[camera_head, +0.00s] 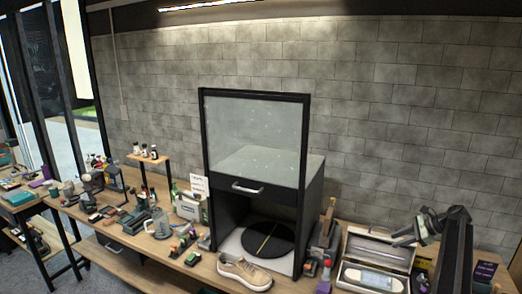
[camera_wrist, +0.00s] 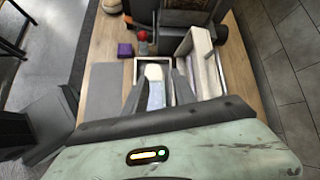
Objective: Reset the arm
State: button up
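My arm stands at the right of the head view, and my gripper (camera_head: 402,239) hangs in the air above an open box (camera_head: 410,249). In the wrist view, the two fingers of my gripper (camera_wrist: 158,88) are spread with nothing held between them. The box (camera_wrist: 129,76) shows below and beyond the fingers. A long pale item with a bluish part (camera_wrist: 154,73) lies in it, apart from the fingers. In the head view this pale item (camera_head: 374,279) lies in the front of the box, under the raised lid.
A beige sneaker (camera_head: 244,273) sits at the bench's front edge, before a black cabinet (camera_head: 312,205) with a raised glass door and a dark round disc (camera_head: 268,239) inside. A purple block (camera_wrist: 125,49) lies near the box. Bottles and tools crowd the bench's left side.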

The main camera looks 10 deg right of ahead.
jog(key=w+a+f+n+g+b, duration=0.2)
jog(key=w+a+f, duration=0.15)
jog(key=a, duration=1.25)
jog(key=w+a+f+n+g+b, duration=0.1)
jog(key=w+a+f+n+g, duration=0.2)
jog(key=a, duration=1.3)
jog(key=s+a+f+n+g+h+b, duration=0.1)
jog(key=s+a+f+n, duration=0.15)
jog(key=a, duration=0.75)
jog(key=s+a+f+n+b, duration=0.1)
jog(key=s+a+f+n, duration=0.2)
jog(key=a, duration=0.7)
jog(key=s+a+f+n+h+b, duration=0.1)
jog(key=s+a+n+h, duration=0.2)
jog(key=s+a+n, duration=0.5)
jog(key=s+d+f+n+h, duration=0.1)
jog(key=s+d+n+h, duration=0.2)
jog(key=s+d, duration=0.4)
jog(key=shift+s+n, duration=0.45)
jog(key=shift+s, duration=0.25)
jog(key=shift+w, duration=0.1)
